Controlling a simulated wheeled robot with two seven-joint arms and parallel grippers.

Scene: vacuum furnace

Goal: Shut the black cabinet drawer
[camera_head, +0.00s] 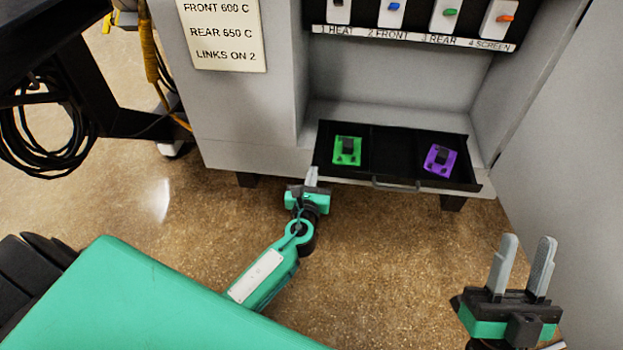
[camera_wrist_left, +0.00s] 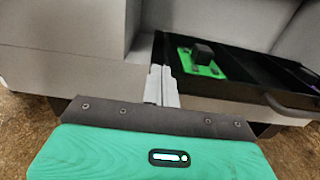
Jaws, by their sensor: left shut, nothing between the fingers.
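The black cabinet drawer (camera_head: 385,142) is pulled out at the bottom of the grey cabinet. A bar handle (camera_head: 396,185) is on its front edge. It also shows in the left wrist view (camera_wrist_left: 240,92), with its handle (camera_wrist_left: 290,106) at the right. My left gripper (camera_head: 311,176) is shut and empty at the drawer's front left corner. In the left wrist view its closed fingers (camera_wrist_left: 161,85) overlap the drawer's left end; I cannot tell whether they touch it. My right gripper (camera_head: 525,266) is open and empty, low at the right, away from the drawer.
A green block piece (camera_head: 346,151) and a purple one (camera_head: 439,160) lie in the drawer. Labelled switches (camera_head: 395,14) sit above it. A grey panel (camera_head: 563,130) stands at the right. A dark frame with coiled cables (camera_head: 45,130) is at the left. Brown floor lies in front.

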